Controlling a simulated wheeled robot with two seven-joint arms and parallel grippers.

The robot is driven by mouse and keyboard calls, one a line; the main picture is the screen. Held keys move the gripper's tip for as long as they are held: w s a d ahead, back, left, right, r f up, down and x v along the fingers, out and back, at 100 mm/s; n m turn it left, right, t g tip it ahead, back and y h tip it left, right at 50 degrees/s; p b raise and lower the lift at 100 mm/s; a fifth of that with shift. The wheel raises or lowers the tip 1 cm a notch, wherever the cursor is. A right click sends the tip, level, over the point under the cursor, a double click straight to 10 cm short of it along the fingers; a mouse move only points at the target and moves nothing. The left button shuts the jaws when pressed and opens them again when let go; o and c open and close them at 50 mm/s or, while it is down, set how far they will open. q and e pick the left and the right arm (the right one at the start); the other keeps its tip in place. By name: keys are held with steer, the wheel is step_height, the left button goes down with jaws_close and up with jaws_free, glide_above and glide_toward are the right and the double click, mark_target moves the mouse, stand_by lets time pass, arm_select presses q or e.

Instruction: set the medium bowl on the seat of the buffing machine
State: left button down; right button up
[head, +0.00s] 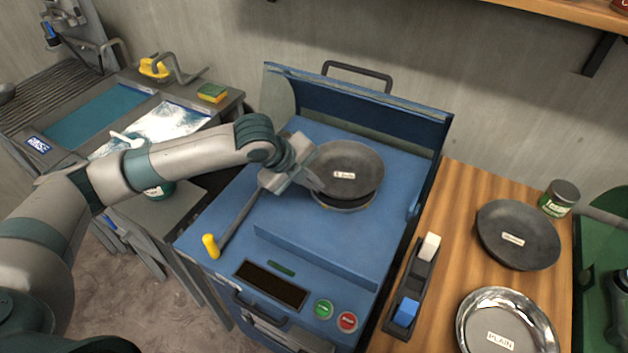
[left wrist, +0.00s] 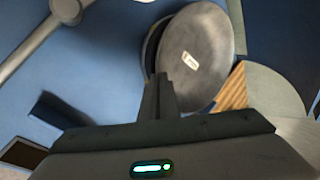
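A dark grey bowl (head: 352,160) with a small white label, too small to read surely, is over the round seat (head: 346,207) of the blue buffing machine (head: 225,180). A dark and yellow edge of the seat shows below the bowl's near side. In the left wrist view the bowl (left wrist: 205,45) covers most of the dark seat ring and sits off to its right. My left gripper (head: 316,186) is at the bowl's left rim, its fingers (left wrist: 158,92) close together on the rim. Whether the bowl touches the seat is hidden. My right gripper is not in view.
Another dark bowl (head: 518,236), a shiny bowl (head: 505,325) labelled PLAIN and a jar (head: 559,198) stand on the wooden counter (head: 450,230). A yellow-knobbed lever (head: 211,245) and a raised bar (head: 315,258) are on the machine. A sink (head: 95,112) is at left.

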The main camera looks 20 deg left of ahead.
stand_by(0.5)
arm_select(q)
steer(key=c, duration=1.9)
jaws_free()
steer(key=shift+c, duration=0.2)
steer(key=shift+s+a+r, duration=0.1)
steer(key=b+v, duration=0.2)
steer(key=v, duration=1.5)
steer(key=shift+b, duration=0.3)
steer(key=shift+a, duration=0.1)
